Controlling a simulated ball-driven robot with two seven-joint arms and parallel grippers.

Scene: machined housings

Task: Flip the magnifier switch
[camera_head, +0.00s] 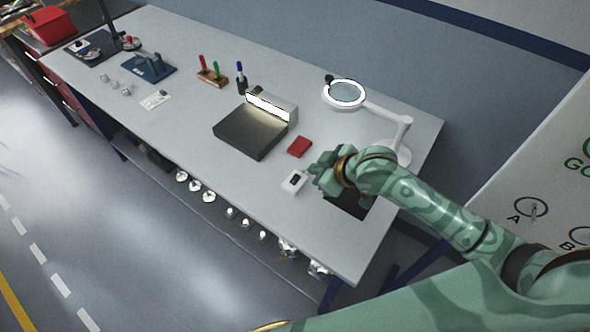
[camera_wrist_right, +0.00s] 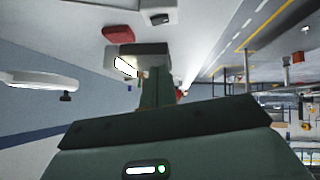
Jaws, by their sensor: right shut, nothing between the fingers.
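The magnifier (camera_head: 344,93) is a white ring lens on a jointed white arm, standing at the right end of the grey bench. It also shows at the left edge of the wrist view (camera_wrist_right: 40,80). A small white box with a dark part on top, perhaps the switch (camera_head: 293,181), lies near the bench's front edge. It shows at the top of the wrist view (camera_wrist_right: 158,12). My right gripper (camera_head: 316,171) is shut and empty, just right of this box and above the bench. I cannot tell whether it touches the box. My left gripper is out of view.
A red block (camera_head: 299,146) lies just behind the white box. A dark plate with a lit grey unit (camera_head: 250,131) stands left of it. Pens in a wooden holder (camera_head: 212,77) and a blue fixture (camera_head: 148,66) stand farther left. A dark mat (camera_head: 347,205) lies under my right arm.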

